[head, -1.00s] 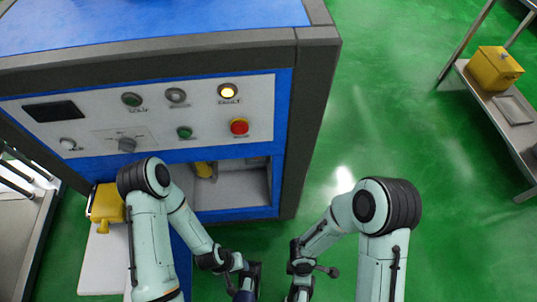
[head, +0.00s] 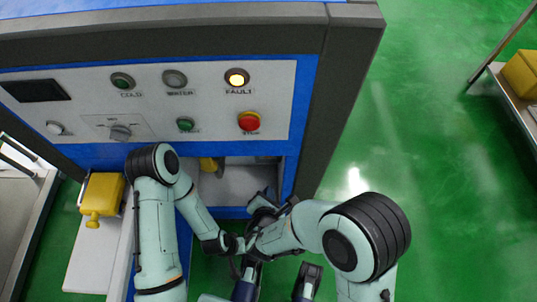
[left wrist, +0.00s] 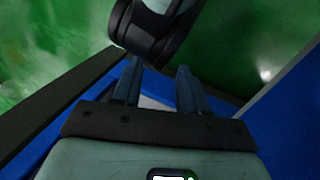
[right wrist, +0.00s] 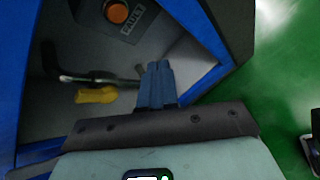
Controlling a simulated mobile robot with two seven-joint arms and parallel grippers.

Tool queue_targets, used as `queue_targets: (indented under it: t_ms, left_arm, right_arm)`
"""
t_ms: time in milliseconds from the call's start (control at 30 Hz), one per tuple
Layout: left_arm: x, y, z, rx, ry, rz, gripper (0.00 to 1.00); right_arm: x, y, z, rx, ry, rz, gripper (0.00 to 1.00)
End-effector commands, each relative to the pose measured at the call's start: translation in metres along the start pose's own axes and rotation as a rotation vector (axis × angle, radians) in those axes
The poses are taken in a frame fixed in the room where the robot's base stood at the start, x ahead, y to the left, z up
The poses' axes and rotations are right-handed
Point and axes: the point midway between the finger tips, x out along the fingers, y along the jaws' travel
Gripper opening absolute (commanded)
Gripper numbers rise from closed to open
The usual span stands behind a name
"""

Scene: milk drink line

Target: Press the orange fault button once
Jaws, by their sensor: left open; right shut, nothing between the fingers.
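In the right wrist view, an orange button (right wrist: 117,11) labelled FAULT sits on a dark grey plate at the top edge, inside a grey recess. My right gripper (right wrist: 157,72) is shut and empty, below and right of the button in that picture and apart from it. In the head view my right gripper (head: 264,196) is at the recess opening, partly hidden by my arm; the orange button is not seen there. A lit yellow FAULT lamp (head: 237,77) is on the front panel. My left gripper (left wrist: 157,88) is open and empty, low before the machine.
The front panel also has a red button (head: 249,121), green buttons and a knob (head: 120,132). A yellow handle (right wrist: 96,95) on a pipe is inside the recess. A yellow container (head: 103,194) stands left. Green floor (head: 430,200) is free at right. My arms are close together.

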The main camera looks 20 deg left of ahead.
Motion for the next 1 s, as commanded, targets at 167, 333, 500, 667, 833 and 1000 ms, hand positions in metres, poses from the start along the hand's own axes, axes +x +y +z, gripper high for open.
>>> queue_targets:
  t_ms: [167, 333, 500, 667, 833, 1000]
  left_arm:
    - [-0.004, 0.002, 0.005, 0.001, -0.013, 0.001, 0.43]
    - [-0.015, 0.005, 0.018, 0.005, -0.051, 0.003, 0.43]
    - [-0.026, 0.009, 0.033, 0.008, -0.096, 0.005, 0.43]
    - [-0.024, 0.008, 0.035, 0.008, -0.102, 0.005, 0.43]
    - [-0.021, 0.007, 0.030, 0.007, -0.088, 0.004, 0.43]
    - [-0.020, 0.007, 0.029, 0.007, -0.085, 0.004, 0.43]
  right_arm:
    - [0.006, 0.003, 0.004, 0.001, 0.000, -0.002, 0.00]
    - [0.022, 0.012, 0.014, 0.001, -0.002, -0.004, 0.00]
    - [0.042, 0.023, 0.024, 0.001, -0.001, -0.003, 0.00]
    - [0.059, 0.029, 0.031, 0.002, 0.000, -0.004, 0.00]
    - [0.068, 0.034, 0.035, 0.002, 0.001, -0.004, 0.00]
    - [0.071, 0.036, 0.037, 0.001, 0.002, -0.003, 0.00]
